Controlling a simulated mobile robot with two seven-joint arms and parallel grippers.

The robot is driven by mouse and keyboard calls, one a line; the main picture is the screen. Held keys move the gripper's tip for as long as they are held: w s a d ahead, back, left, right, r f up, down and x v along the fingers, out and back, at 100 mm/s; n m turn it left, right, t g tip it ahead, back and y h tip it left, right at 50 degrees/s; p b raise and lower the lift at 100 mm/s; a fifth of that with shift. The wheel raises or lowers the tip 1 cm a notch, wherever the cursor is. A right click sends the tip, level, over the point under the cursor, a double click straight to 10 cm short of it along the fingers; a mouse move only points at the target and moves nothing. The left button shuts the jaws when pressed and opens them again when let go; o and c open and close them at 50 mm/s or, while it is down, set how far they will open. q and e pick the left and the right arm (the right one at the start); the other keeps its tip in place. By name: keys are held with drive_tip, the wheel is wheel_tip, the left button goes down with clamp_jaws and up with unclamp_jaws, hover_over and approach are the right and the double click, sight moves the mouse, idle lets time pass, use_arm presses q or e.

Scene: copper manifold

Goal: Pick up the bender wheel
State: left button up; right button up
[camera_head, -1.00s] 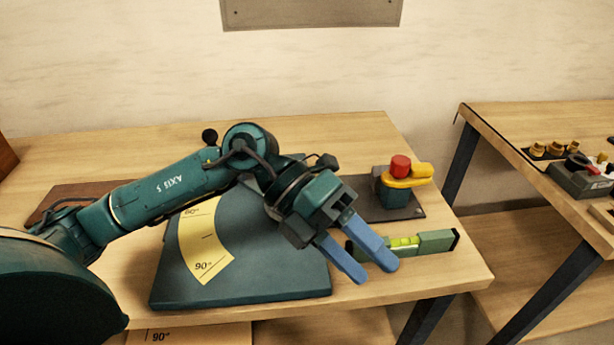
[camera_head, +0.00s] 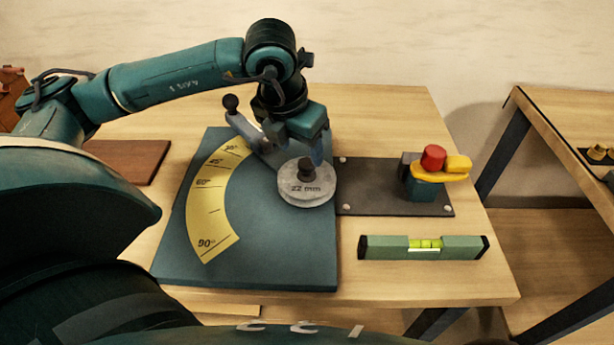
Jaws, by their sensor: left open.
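The bender wheel, a round grey disc marked "22 mm" (camera_head: 305,192) with a black knob on top, lies at the right side of the dark teal bender plate (camera_head: 270,255). My left gripper (camera_head: 296,157) points down just behind the wheel, close above it. It is open, with nothing seen between its blue-grey fingers. One finger shows behind the knob; the other is hard to make out beside the grey lever. I cannot tell whether the fingers touch the wheel. My right gripper is not in view.
A grey lever with a black ball (camera_head: 230,102) stands left of the gripper. A yellow angle scale (camera_head: 212,205) marks the plate. To the right are a red-and-yellow clamp-like device (camera_head: 433,170) on a dark base and a green spirit level (camera_head: 424,247). Another table (camera_head: 570,130) stands farther right.

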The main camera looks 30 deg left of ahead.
sight(307, 162)
use_arm(q)
drive_tip(key=shift+d+p+x, duration=0.15)
drive_tip(key=shift+p+x, duration=0.2)
drive_tip(key=shift+x, duration=1)
drive_tip(key=shift+d+p+x, duration=0.1)
drive_tip(key=shift+p+x, duration=0.25)
drive_tip(key=shift+x, duration=1)
drive_tip(key=shift+c, duration=0.4)
drive_tip(key=c, duration=1.1)
drive_tip(key=shift+r, duration=0.1)
clamp_jaws()
